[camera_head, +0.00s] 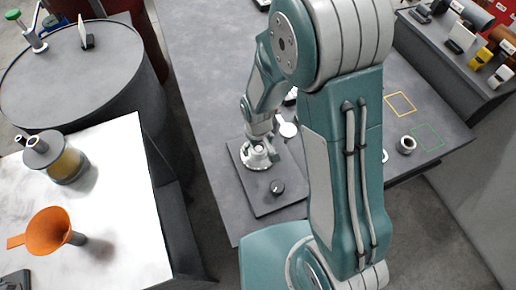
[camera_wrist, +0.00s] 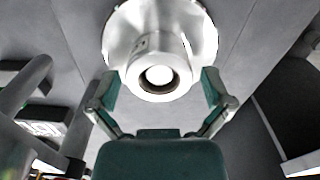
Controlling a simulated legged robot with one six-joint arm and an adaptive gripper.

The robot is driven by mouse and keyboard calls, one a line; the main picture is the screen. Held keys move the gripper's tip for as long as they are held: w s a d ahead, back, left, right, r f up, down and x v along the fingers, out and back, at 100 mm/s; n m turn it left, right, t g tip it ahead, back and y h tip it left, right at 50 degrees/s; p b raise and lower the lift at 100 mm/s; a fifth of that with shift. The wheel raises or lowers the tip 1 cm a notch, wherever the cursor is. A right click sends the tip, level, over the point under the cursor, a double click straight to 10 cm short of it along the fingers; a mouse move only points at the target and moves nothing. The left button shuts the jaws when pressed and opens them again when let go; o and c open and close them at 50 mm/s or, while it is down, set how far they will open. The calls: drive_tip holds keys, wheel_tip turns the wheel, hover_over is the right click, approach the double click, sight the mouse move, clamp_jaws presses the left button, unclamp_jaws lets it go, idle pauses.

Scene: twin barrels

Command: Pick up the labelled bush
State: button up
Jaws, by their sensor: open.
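A pale flanged bush with a round central hole (camera_wrist: 150,48) fills the upper middle of the wrist view. A small dark mark shows on its side, too small to read. My gripper (camera_wrist: 160,82) is open, with one finger on each side of the bush's near end; I cannot tell whether they touch it. In the head view my gripper (camera_head: 260,143) is low over a dark square plate (camera_head: 285,203), and its parts partly hide the bush there. A metal ring (camera_head: 406,144) lies on the table to the right, beside a green outline (camera_head: 428,137).
A small dark knob (camera_head: 277,187) stands on the plate's front part. On the left are an orange funnel (camera_head: 50,230) and a jar (camera_head: 62,160) on a white top, with a barrel (camera_head: 90,85) behind. A yellow outline (camera_head: 400,104) marks bare table at right.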

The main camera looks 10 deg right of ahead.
drive_tip(key=c, duration=1.2)
